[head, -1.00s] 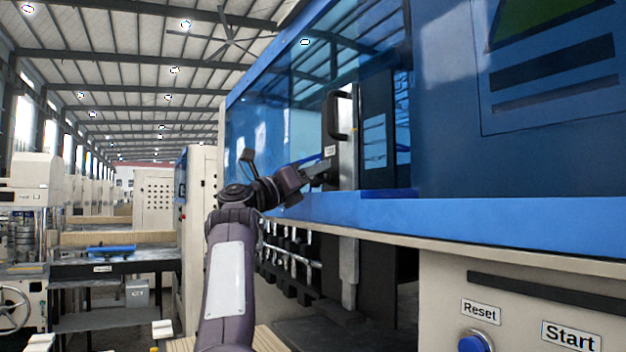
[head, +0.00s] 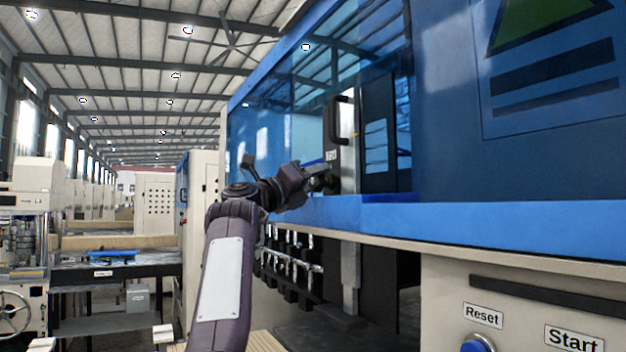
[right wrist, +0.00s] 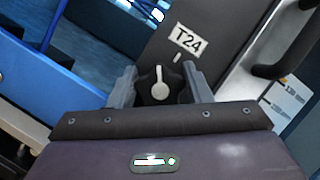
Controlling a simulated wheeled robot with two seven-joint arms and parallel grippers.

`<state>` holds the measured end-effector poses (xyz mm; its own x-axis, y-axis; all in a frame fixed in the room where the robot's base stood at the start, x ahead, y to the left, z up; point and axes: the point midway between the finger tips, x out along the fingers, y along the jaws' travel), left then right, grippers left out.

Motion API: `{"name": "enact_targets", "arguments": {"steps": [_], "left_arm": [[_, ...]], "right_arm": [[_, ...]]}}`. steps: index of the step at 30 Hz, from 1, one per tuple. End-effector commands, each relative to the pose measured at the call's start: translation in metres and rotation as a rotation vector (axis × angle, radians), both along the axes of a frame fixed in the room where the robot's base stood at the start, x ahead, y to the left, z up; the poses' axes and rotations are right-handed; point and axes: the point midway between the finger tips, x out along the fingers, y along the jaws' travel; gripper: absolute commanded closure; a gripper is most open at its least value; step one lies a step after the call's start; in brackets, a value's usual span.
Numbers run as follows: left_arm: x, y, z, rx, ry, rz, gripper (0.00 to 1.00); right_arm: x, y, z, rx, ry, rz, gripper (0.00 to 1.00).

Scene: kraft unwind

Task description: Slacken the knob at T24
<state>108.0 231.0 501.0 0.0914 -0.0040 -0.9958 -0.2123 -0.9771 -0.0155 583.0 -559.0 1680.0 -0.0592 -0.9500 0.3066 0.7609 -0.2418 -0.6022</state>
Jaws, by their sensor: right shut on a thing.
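The T24 knob (right wrist: 158,86) is dark and lobed with a pale pointer on its face, mounted on the dark metal plate below the white T24 label (right wrist: 187,40). In the right wrist view my right gripper (right wrist: 160,88) is shut on it, one finger on each side. The pointer reaches upward in that picture, and a short pale mark lies above the knob on the plate. In the head view my right gripper (head: 322,180) is at the plate, just under the label (head: 331,156), and mostly hides the knob. My left gripper is not in view.
A black handle (head: 337,120) stands out above the label on the blue-framed machine with a tinted window. A blue ledge runs below. A Reset button (head: 475,344) and a Start label (head: 573,339) are on the pale panel at lower right. A bench (head: 110,270) stands at left.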

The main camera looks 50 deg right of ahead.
Motion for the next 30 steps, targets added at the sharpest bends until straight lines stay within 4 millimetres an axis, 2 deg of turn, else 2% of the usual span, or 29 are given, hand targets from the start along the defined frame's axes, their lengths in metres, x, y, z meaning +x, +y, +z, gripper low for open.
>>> {"name": "enact_targets", "arguments": {"steps": [1,2,6,19,24,30], "left_arm": [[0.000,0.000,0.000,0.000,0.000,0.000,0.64],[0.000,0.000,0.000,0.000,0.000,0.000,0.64],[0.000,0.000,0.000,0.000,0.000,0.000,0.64],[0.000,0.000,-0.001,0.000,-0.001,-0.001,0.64],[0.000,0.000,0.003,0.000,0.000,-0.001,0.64],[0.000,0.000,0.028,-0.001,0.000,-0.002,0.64]], "right_arm": [[-0.001,-0.001,0.001,-0.001,-0.002,-0.002,0.78],[-0.001,-0.001,0.001,-0.001,-0.003,-0.001,0.54],[-0.001,-0.001,0.001,-0.001,-0.003,-0.001,0.36],[0.000,-0.001,-0.002,-0.014,-0.051,-0.001,0.34],[-0.001,-0.001,0.001,-0.078,-0.247,-0.001,0.34],[-0.002,-0.001,0.007,-0.180,-0.567,0.000,0.34]]}}
